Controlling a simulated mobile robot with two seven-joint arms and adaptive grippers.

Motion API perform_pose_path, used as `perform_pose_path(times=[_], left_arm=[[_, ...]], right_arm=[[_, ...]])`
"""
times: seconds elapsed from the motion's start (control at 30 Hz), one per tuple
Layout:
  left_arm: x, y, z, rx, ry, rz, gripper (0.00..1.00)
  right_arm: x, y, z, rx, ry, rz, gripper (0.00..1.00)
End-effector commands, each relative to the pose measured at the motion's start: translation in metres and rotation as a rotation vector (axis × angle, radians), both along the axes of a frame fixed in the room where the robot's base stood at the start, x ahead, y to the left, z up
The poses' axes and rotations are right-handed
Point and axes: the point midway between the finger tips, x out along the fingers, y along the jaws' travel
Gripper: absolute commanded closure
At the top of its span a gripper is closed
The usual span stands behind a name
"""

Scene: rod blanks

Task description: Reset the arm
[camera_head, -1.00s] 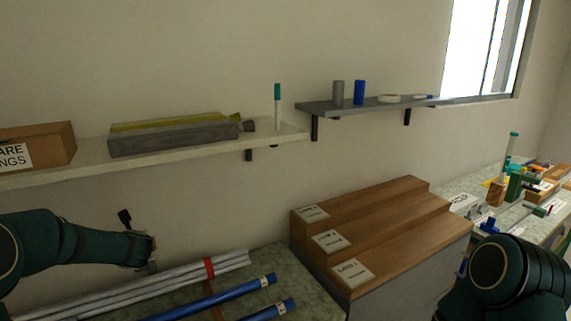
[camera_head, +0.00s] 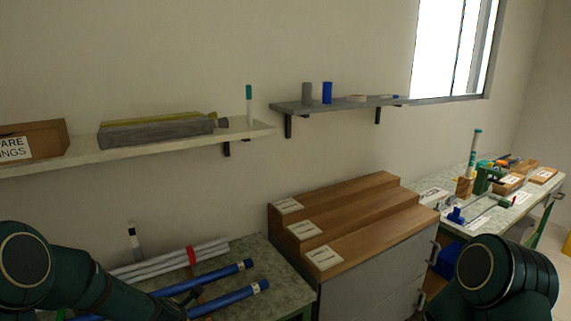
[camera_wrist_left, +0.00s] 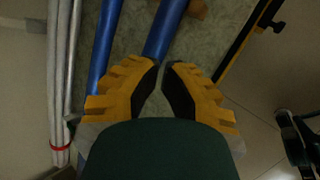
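My left arm (camera_head: 60,275) comes in at the lower left, over the bench. Its gripper shows in the left wrist view (camera_wrist_left: 163,68), with yellow-backed fingers and black pads. A narrow gap lies between the tips and nothing is held there. A blue rod (camera_wrist_left: 166,28) lies beyond the fingertips; the wrist view does not show clearly how far below. My right arm (camera_head: 505,275) shows as a dark green link at the lower right; its gripper is out of view.
Grey rods (camera_head: 165,262) with a red band and blue rods (camera_head: 225,275) lie on the bench (camera_head: 285,280). A stepped wooden rack (camera_head: 350,215) stands right of them. Shelves (camera_head: 165,150) run along the wall. A cluttered worktable (camera_head: 520,200) stands at far right.

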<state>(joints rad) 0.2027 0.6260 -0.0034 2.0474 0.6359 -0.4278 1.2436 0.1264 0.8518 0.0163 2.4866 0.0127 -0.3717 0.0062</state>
Motion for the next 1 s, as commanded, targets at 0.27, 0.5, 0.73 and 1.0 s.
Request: perform_pose_path(times=[0.27,0.5,0.73,1.0], left_arm=[[-0.115,-0.110,-0.092,0.372,0.226,-1.006,1.00],[-0.212,-0.168,-0.123,0.551,0.186,-1.728,1.00],[-0.245,-0.183,-0.127,0.601,0.126,-1.966,1.00],[-0.245,-0.183,-0.127,0.603,0.125,-1.968,1.00]], right_arm=[[-0.001,0.000,-0.003,0.000,0.003,0.000,0.41],[-0.002,0.000,-0.005,0.001,0.005,0.002,0.41],[-0.002,0.000,-0.005,0.001,0.006,0.002,0.41],[-0.002,0.000,-0.005,0.001,0.006,0.002,0.41]])
